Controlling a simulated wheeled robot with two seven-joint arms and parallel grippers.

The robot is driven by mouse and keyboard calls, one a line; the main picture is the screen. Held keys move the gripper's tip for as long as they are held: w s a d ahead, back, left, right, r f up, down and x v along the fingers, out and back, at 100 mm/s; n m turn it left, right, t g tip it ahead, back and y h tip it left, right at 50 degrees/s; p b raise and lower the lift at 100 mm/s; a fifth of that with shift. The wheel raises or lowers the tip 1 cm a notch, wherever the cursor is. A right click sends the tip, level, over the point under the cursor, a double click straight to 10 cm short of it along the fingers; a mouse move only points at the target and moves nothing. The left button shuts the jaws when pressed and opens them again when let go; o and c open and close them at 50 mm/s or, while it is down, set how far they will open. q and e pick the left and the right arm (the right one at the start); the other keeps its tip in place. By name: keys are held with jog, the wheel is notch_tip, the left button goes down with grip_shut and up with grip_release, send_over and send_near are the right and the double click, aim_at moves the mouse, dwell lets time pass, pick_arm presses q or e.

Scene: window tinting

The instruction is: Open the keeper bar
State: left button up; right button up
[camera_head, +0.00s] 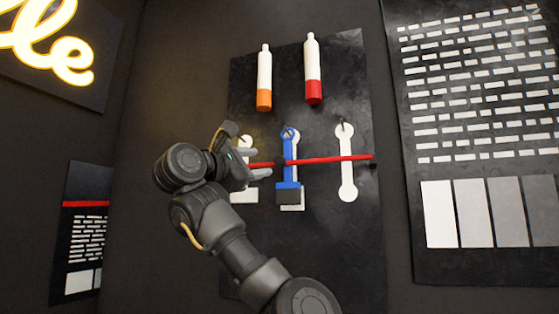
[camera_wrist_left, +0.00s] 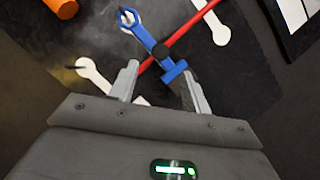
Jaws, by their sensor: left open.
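The keeper bar appears to be the thin red bar (camera_head: 330,159) that runs nearly level across the front of a dark wall board. It also shows in the wrist view (camera_wrist_left: 190,29), slanting up to the right. A blue tool (camera_head: 290,150) with a dark lower block hangs upright behind the bar; it also shows in the wrist view (camera_wrist_left: 150,40). My left gripper (camera_head: 262,162) is open at the bar's left part, with its fingers pointing right toward the blue tool. The bar's left end is hidden by my gripper.
White tool outlines (camera_head: 347,180) mark the board. An orange-based bottle (camera_head: 264,80) and a red-based bottle (camera_head: 313,75) are above the bar. A panel of swatches (camera_head: 440,215) is at the right, and a lit sign (camera_head: 45,40) is upper left. The board's lower right is clear.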

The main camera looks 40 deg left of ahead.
aim_at(278, 161)
pick_arm(q)
jog(key=p+x, duration=0.4)
jog(key=x, duration=0.4)
jog(key=shift+w+r, duration=0.2)
jog(key=shift+w, duration=0.15)
jog(key=shift+w+p, duration=0.4)
jog(key=shift+w, duration=0.1)
grip_shut()
pick_arm(e)
jog(key=r, duration=0.1)
jog(key=a+r, duration=0.1)
jog(key=r, duration=0.1)
jog(key=a+r, duration=0.1)
jog(key=r, duration=0.1)
jog(key=shift+s, duration=0.3)
